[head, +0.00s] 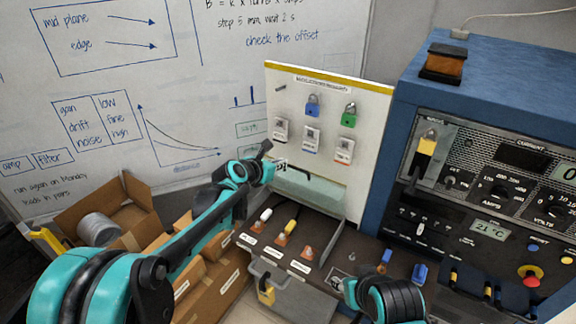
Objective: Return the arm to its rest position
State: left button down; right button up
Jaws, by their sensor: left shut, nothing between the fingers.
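My left arm reaches in from the lower left. Its gripper (264,150) is shut and empty, held up in front of the white lockout board (367,168), above the bench. Nothing hangs from the fingers. Part of my right arm shows at the bottom, to the right of centre, in front of the bench edge.
A blue power supply (392,160) stands at right with a coil (443,64) on top. Padlocks (348,115) and tags hang on the board. Small plugs (291,227) stand on the dark bench panel. Cardboard boxes (127,212) lie at lower left, before the whiteboard (200,75).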

pick_arm(q)
jog(key=s+a+f+m+g+y+b, duration=0.1)
jog(key=s+a+m+y+b, duration=0.1)
jog(key=s+a+m, duration=0.65)
jog(key=s+a+f+m+g+y+b, duration=0.1)
jog(key=s+a+m+b, duration=0.15)
jog(key=s+m, duration=0.6)
jog(key=s+a+f+m+y+b, duration=0.1)
jog(key=s+a+f+m, duration=0.2)
jog(key=s, duration=0.3)
jog(key=s+a+f+m+g+y+b, duration=0.1)
jog(key=s+a+f+m+y, duration=0.1)
jog(key=s+a+f+m, duration=0.2)
jog(key=s+a+f+m+y+b, duration=0.1)
jog(key=s+a+f+m, duration=0.3)
jog(key=s, duration=0.6)
jog(key=shift+s+f+m+y+b, duration=0.3)
jog(key=shift+f+m+b, duration=0.1)
jog(key=shift+f, duration=0.25)
jog(key=shift+w, duration=0.1)
dwell(3.5)
